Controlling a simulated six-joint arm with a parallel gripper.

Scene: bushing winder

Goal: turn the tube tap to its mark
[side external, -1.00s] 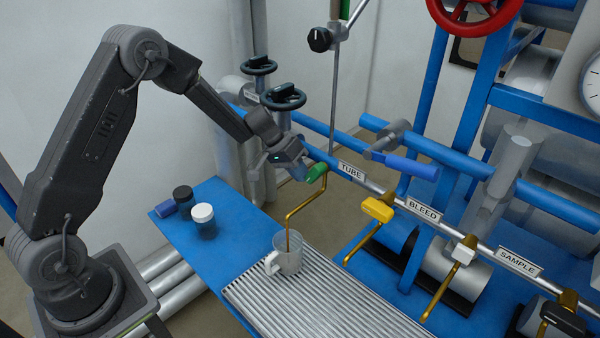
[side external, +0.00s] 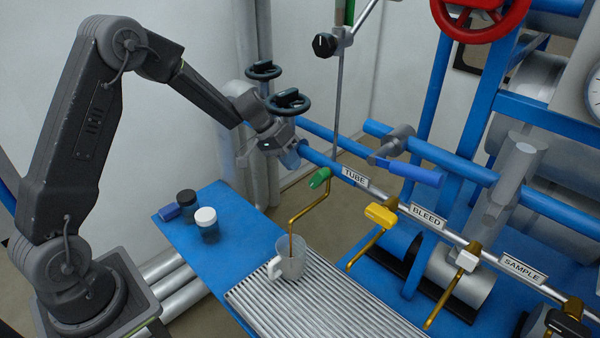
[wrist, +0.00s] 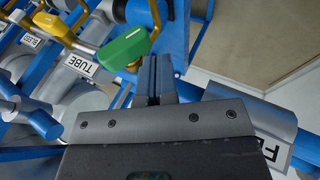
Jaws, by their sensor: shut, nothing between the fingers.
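The tube tap has a green handle (side external: 320,177) at the left end of the silver pipe, beside the TUBE label (side external: 355,177). A bent brass spout (side external: 308,207) runs down from it into a mug (side external: 289,259). My gripper (side external: 291,160) is up and left of the handle, apart from it. In the wrist view the shut, empty fingers (wrist: 158,75) point past the green handle (wrist: 123,47), which lies just ahead and left of the tips. I cannot make out the tap's mark in either view.
Yellow (side external: 381,214) and white (side external: 467,261) tap handles follow along the pipe to the right. Black handwheels (side external: 288,101) stand behind my gripper. Two small jars (side external: 207,223) stand on the blue table, left of the slatted tray (side external: 320,305).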

